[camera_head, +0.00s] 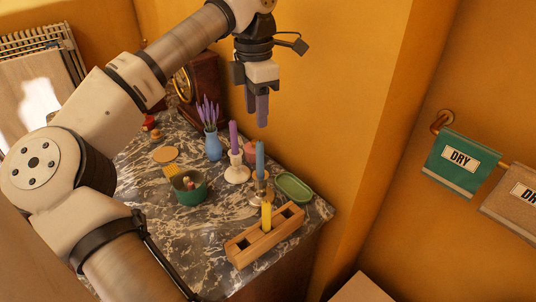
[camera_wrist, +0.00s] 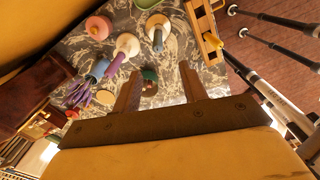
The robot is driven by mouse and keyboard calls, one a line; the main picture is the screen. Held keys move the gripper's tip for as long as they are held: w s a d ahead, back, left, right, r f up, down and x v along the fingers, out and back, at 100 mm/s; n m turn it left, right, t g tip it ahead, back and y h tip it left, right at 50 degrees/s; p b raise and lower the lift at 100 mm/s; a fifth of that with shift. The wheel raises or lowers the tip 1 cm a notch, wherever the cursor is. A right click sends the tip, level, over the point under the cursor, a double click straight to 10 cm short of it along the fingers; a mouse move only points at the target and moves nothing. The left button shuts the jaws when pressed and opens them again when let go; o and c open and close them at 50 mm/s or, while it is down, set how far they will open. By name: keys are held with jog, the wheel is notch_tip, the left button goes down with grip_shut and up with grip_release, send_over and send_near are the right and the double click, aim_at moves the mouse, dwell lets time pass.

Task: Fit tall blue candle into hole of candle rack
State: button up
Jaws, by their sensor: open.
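The tall blue candle (camera_head: 260,160) stands upright in a metal candlestick (camera_head: 259,192) on the marble top; it also shows in the wrist view (camera_wrist: 158,41). The candle rack (camera_head: 252,247) is a wooden block near the front edge of the top. A yellow candle (camera_head: 266,216) stands in its middle, with dark openings on either side. The rack is partly in the wrist view (camera_wrist: 206,42). My gripper (camera_head: 262,123) points down, raised above the back of the top, and holds nothing. In the wrist view its fingers (camera_wrist: 160,78) are spread, apart from the blue candle.
A purple candle (camera_head: 234,137) in a white holder (camera_head: 237,173) stands just left of the blue one. A green dish (camera_head: 294,187) lies to its right. A green pot (camera_head: 190,195), a vase (camera_head: 213,147) and a clock (camera_head: 183,85) stand further left. The wall (camera_head: 345,100) rises close behind.

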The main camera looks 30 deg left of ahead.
aim_at(257, 144)
notch_tip(257, 144, down, 8)
jog(key=b, duration=0.4)
jog(key=shift+f+b, duration=0.15)
jog(key=shift+b, duration=0.2)
jog(key=f+b, duration=0.1)
jog(key=f, duration=0.1)
jog(key=f+b, duration=0.2)
jog(key=f, duration=0.1)
jog(key=shift+w+f+b, duration=0.3)
jog(key=shift+b, duration=0.05)
jog(key=shift+r, duration=0.1)
jog(key=shift+c, duration=0.2)
grip_shut()
